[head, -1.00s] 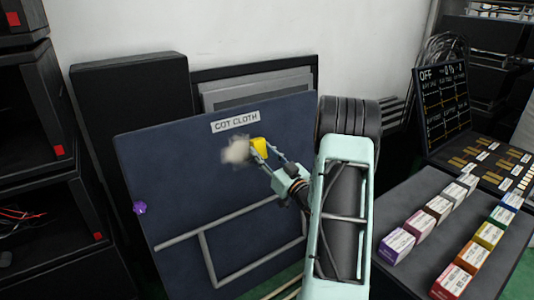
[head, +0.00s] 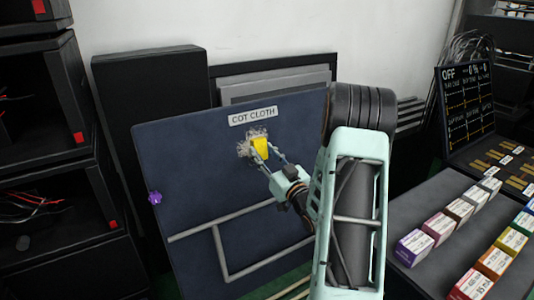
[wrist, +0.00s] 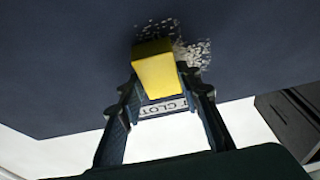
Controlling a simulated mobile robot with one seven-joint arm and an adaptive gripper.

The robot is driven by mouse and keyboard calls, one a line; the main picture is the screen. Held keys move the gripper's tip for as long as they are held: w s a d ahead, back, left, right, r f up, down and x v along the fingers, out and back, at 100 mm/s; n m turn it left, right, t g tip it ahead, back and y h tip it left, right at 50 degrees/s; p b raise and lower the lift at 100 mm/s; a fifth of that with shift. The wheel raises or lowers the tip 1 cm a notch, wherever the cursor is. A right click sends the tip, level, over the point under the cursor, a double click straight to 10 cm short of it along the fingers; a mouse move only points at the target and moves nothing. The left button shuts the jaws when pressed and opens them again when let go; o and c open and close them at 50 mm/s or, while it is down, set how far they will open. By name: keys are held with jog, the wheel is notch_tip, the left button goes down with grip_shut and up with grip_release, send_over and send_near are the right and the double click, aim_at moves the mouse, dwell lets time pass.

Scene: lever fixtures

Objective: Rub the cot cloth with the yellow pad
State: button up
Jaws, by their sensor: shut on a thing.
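The cot cloth (head: 185,165) is a dark blue upright panel with a "COT CLOTH" label (head: 252,116) near its top edge. A patchy pale grey mark (head: 246,146) lies on it below the label. My gripper (head: 262,156) is shut on the yellow pad (head: 260,147), which is over the right part of the mark. In the wrist view the yellow pad (wrist: 156,70) sits between the two fingers, against or very near the cloth (wrist: 60,60). Pale speckles (wrist: 190,52) show above and right of it. The pad hides part of the mark.
A purple knob (head: 155,198) is on the panel's left edge. Grey pipes (head: 230,225) cross its lower part. Dark shelving (head: 50,130) stands at left. At right, a grey bench (head: 420,275) carries several coloured boxes (head: 440,225) beside a board marked "OFF" (head: 465,110).

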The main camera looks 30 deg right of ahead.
jog(key=shift+a+b, duration=0.95)
jog(key=shift+a, duration=2.35)
jog(key=shift+w+r+p, duration=0.1)
jog(key=shift+r+p, duration=0.3)
jog(key=shift+r, duration=0.5)
jog(key=shift+w+d+f+b, duration=0.1)
jog(key=shift+d+b, duration=0.35)
jog(key=shift+d, duration=0.6)
jog(key=shift+w+d, duration=0.15)
jog(key=shift+d, duration=2.85)
jog(key=shift+w+d, duration=0.1)
jog(key=shift+d, duration=2.9)
jog(key=shift+w+r+p, duration=0.15)
jog(key=shift+r+p, duration=0.35)
jog(key=shift+r, duration=0.4)
jog(key=shift+a+b, duration=0.45)
jog(key=shift+a, duration=3.65)
jog(key=shift+s+a, duration=0.2)
jog(key=shift+a, duration=1.3)
jog(key=shift+s+a, duration=0.15)
jog(key=shift+a, duration=1.3)
